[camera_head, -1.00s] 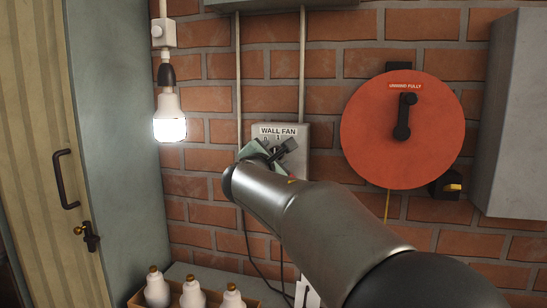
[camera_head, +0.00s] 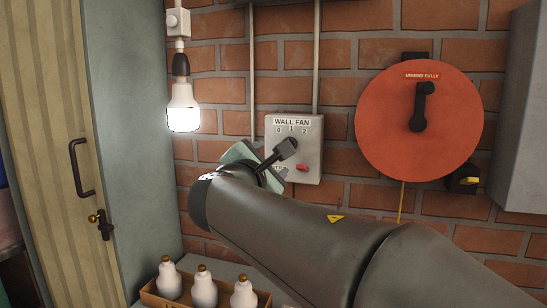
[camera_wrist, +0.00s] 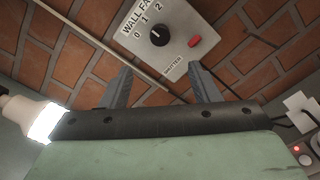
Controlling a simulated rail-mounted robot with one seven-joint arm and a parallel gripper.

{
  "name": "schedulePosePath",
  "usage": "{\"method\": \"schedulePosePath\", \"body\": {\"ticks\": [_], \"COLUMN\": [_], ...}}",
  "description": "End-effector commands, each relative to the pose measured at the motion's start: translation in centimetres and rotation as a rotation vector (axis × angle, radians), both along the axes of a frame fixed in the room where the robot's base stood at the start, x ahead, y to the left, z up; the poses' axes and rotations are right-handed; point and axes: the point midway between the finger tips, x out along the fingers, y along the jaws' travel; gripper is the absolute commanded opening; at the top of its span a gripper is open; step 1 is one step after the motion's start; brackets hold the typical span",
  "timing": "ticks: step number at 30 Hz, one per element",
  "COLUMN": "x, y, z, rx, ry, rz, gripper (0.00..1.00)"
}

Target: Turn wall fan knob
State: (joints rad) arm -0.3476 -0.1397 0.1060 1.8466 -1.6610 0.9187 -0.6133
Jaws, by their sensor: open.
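The wall fan box (camera_head: 310,160) is a grey plate on the brick wall, labelled WALL FAN with marks 0, 1 and 2. Its round black knob (camera_wrist: 160,35) shows in the wrist view with a small pale mark; I cannot tell surely which number it points to. My gripper (camera_head: 284,152) is in front of the box's left and middle part. In the wrist view my gripper (camera_wrist: 159,69) is open and empty, its two fingers spread below the knob and apart from it.
A red switch (camera_wrist: 195,42) sits beside the knob. A lit bulb (camera_head: 183,108) hangs left of the box. A large orange disc (camera_head: 420,125) with a black crank is to the right. A tray (camera_head: 160,301) of white bottles stands below.

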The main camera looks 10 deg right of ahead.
Motion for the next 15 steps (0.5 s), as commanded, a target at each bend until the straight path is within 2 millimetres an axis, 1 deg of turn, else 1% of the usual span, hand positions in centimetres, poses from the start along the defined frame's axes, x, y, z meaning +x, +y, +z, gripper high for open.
{"method": "schedulePosePath", "body": {"ticks": [1,6,10,15], "x": [-0.9,-2.6,-3.1,-3.1], "y": [0.4,1.3,1.5,1.5], "z": [0.0,0.0,0.0,0.0], "rx": [0.001,0.001,0.000,0.000], "ry": [-0.001,0.000,0.001,0.001], "rz": [0.002,0.001,-0.001,-0.001], "gripper": [0.56,0.56,0.56,0.56]}}
